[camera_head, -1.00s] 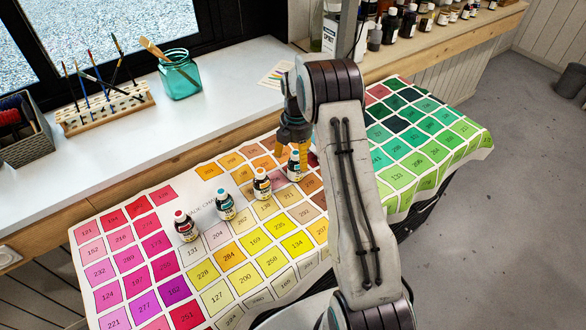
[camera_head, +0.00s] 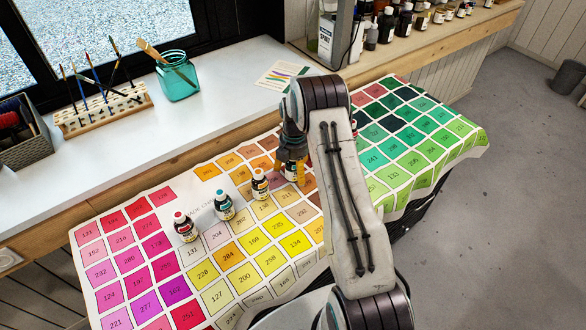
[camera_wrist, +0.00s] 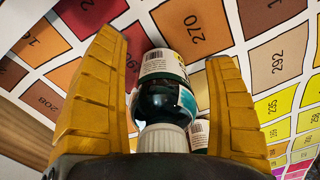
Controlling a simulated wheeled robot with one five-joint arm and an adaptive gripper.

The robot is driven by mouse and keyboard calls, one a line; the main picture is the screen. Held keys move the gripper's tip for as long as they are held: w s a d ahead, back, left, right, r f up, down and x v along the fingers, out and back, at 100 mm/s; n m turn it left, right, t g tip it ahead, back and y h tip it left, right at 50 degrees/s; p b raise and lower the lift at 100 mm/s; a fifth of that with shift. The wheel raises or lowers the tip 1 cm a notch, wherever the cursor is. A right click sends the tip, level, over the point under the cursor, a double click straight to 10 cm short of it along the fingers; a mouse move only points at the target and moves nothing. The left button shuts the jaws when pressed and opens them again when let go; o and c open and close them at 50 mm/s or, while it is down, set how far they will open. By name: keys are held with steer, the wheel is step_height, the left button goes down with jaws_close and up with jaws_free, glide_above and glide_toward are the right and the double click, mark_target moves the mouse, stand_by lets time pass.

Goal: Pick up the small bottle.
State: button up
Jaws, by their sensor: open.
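Several small paint bottles stand on a colour chart (camera_head: 190,280): one with a red cap (camera_head: 185,227), one with a teal cap (camera_head: 224,205) and one with a pale cap (camera_head: 260,184). My gripper (camera_head: 292,172) is low over the chart to the right of these, around the spot of a further bottle, which it mostly hides in the head view.
Another bottle (camera_wrist: 199,135) shows partly behind the right finger in the wrist view. Behind the chart is a white sill with a brush rack (camera_head: 103,110) and a teal glass jar (camera_head: 178,80). More bottles (camera_head: 404,20) stand on the back shelf.

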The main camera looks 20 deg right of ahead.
steer(key=c, duration=1.4)
steer(key=shift+r, duration=0.55)
steer(key=r, duration=0.2)
steer(key=r+b, duration=0.1)
steer(key=shift+s+d+r, duration=0.15)
steer(key=shift+s+d, duration=0.05)
steer(key=shift+d, duration=0.05)
steer(key=s+d+r, duration=0.2)
steer(key=s+d+r+b, duration=0.1)
steer(key=s+d+r, duration=0.1)
steer(key=s+d, duration=0.1)
steer(key=s+d+r+b, duration=0.1)
steer(key=s+d+r, duration=0.1)
steer(key=d, duration=0.1)
steer(key=shift+s+r, duration=0.3)
steer(key=shift+s, duration=0.1)
